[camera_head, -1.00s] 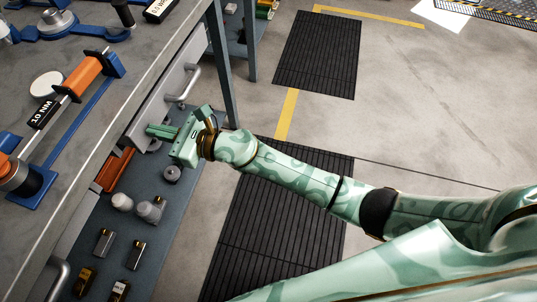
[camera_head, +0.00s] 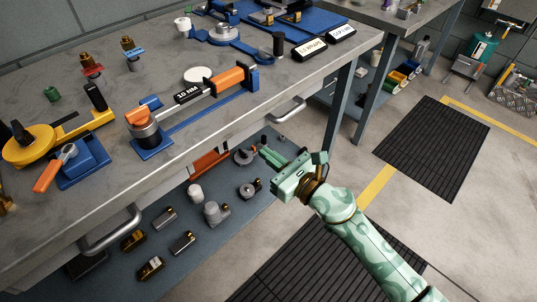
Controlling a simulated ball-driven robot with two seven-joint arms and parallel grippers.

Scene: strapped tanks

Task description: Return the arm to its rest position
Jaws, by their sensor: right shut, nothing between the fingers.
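My right arm comes in from the lower right, pale green with darker patches. My right gripper (camera_head: 268,155) is shut and empty, with its green fingers pointing up and left. In the picture it lies just below the drawer handle (camera_head: 288,110) at the front of the workbench (camera_head: 222,140), over the right end of the lower shelf (camera_head: 225,245). I cannot tell whether it touches anything there. My left gripper is not in view.
The bench top holds an orange-handled torque tool (camera_head: 215,82), a yellow tool (camera_head: 30,145) and a blue clamp (camera_head: 82,160). Several small metal parts stand on the lower shelf. A bench leg (camera_head: 340,105) rises nearby. Floor with black mats (camera_head: 432,145) lies open at right.

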